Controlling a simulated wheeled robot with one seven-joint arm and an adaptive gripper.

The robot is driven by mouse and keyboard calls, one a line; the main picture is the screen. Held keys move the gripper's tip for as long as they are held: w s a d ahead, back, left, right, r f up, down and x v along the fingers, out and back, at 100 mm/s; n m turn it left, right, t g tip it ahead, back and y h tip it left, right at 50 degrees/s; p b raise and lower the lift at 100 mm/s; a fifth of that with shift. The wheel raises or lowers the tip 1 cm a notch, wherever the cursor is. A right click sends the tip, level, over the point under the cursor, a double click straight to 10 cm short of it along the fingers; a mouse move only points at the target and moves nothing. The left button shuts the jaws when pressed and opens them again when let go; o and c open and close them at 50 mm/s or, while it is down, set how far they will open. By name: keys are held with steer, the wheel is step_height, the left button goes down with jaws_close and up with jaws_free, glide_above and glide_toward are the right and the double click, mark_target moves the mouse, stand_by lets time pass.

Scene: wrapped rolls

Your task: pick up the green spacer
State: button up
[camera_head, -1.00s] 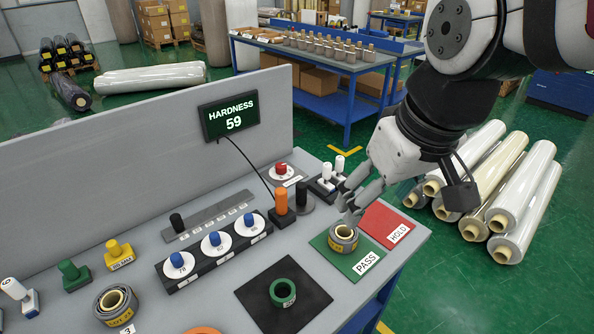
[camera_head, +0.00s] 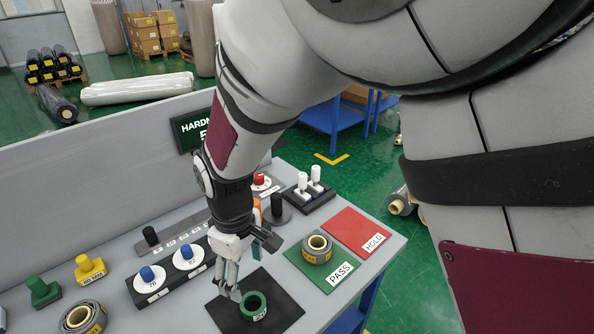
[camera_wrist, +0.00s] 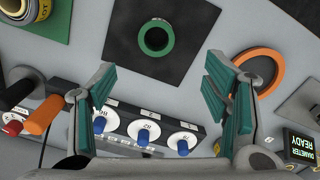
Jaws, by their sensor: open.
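The green spacer (camera_head: 244,307) is a short ring with a white label on its side. It lies flat on a black square mat (camera_head: 283,307) near the front of the bench. In the wrist view the spacer (camera_wrist: 143,40) lies beyond my fingertips, near the top centre. My gripper (camera_head: 231,290) points down above the mat, at the spacer's upper left in the head view. In the wrist view my gripper (camera_wrist: 159,72) is open, with teal pads wide apart and nothing between them.
A dial block (camera_head: 173,272) stands behind the mat. A wrapped roll (camera_head: 316,250) sits on the green PASS mat (camera_head: 337,277), beside the red HOLD mat (camera_head: 360,229). An orange ring (camera_wrist: 267,55) lies near the mat in the wrist view.

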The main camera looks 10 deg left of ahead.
glide_above(254, 309)
steer(key=f, duration=0.7)
steer(key=shift+s+f, duration=0.25)
steer(key=shift+f, duration=0.15)
steer(key=shift+w+f+p, duration=0.15)
steer(key=shift+f+p, duration=0.1)
steer(key=shift+f, duration=1.1)
steer(key=shift+w+f+p, duration=0.1)
steer(key=shift+f+p, duration=0.1)
steer(key=shift+f, duration=1.15)
steer(key=c, duration=1)
